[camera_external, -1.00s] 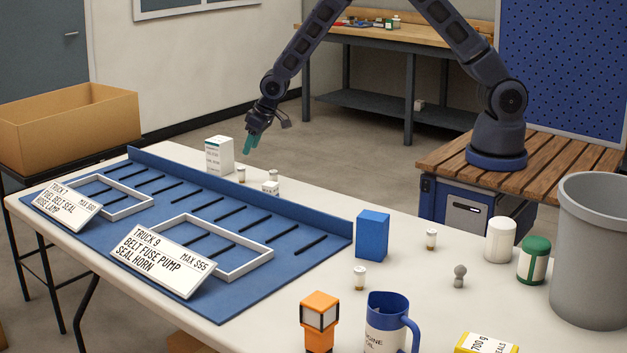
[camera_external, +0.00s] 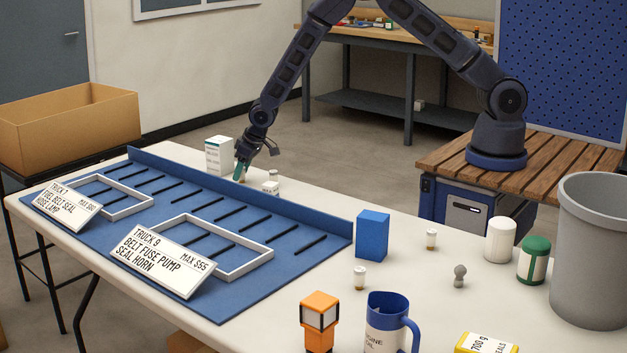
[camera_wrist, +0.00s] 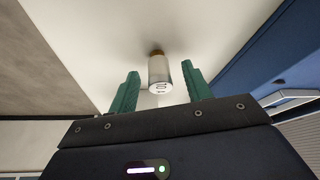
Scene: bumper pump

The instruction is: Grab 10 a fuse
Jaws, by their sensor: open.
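My gripper (camera_external: 240,172) is open and pointed down, low over the far edge of the table, just right of a white box (camera_external: 219,155). In the wrist view its two green fingers (camera_wrist: 158,88) stand either side of a small pale cylinder with a brass-coloured end, which looks like a fuse (camera_wrist: 160,75). The fingers are apart from it, with a gap on both sides. The mark on its near end is too small to read surely. In the outside view this fuse is mostly hidden by my fingers. Similar small fuses stand at the right (camera_external: 431,239) and near the middle (camera_external: 359,278).
A blue sorting board (camera_external: 330,252) with a raised back wall and two white frames lies left, close to my gripper. A small white item (camera_external: 270,187) stands just right of my gripper. A blue box (camera_external: 372,234), a jug (camera_external: 387,325) and a grey bin (camera_external: 590,260) stand farther right.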

